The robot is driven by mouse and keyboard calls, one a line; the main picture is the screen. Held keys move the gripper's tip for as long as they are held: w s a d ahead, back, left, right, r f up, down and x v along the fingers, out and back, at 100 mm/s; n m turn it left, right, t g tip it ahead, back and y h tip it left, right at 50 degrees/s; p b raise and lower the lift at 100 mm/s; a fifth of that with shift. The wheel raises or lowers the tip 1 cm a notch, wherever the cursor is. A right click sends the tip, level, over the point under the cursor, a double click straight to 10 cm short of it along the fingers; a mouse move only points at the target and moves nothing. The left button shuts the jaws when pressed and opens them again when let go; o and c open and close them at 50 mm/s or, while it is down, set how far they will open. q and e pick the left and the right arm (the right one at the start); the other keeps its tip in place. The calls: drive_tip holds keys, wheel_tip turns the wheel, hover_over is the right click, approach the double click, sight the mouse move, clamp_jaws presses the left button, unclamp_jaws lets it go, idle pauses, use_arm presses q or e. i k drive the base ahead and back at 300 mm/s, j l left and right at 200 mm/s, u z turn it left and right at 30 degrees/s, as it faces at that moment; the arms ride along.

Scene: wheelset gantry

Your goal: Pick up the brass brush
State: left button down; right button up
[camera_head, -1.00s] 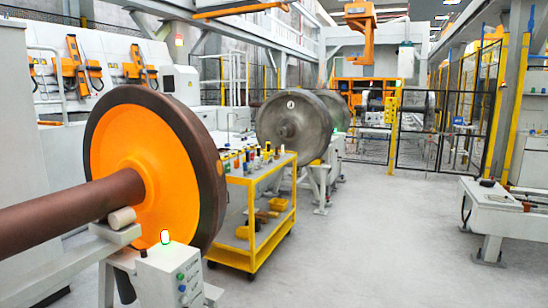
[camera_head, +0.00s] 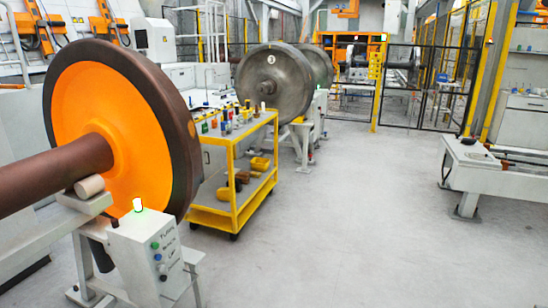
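I cannot make out a brass brush for certain at this distance. A yellow trolley (camera_head: 233,170) stands in the middle left, with several small bottles and cans (camera_head: 226,119) on its top shelf. Brown rolls (camera_head: 229,187) and a yellow bin (camera_head: 260,163) lie on its lower shelf. The big wheel hides the trolley's left side. Neither of my grippers shows in the head view.
A large orange and brown wheel (camera_head: 113,117) on its axle fills the left, with a grey control box (camera_head: 147,250) before it. A grey wheel (camera_head: 268,84) stands behind the trolley. A white bench (camera_head: 490,175) is at right. The floor (camera_head: 350,220) between is clear.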

sight(256, 115)
drive_tip(key=i+z, duration=0.35)
drive_tip(key=i, duration=1.55)
drive_tip(key=i+u, duration=0.1)
drive_tip(key=i, duration=0.9)
drive_tip(key=i+l+u, duration=0.1)
drive_tip(key=i, duration=0.85)
drive_tip(key=l, duration=0.1)
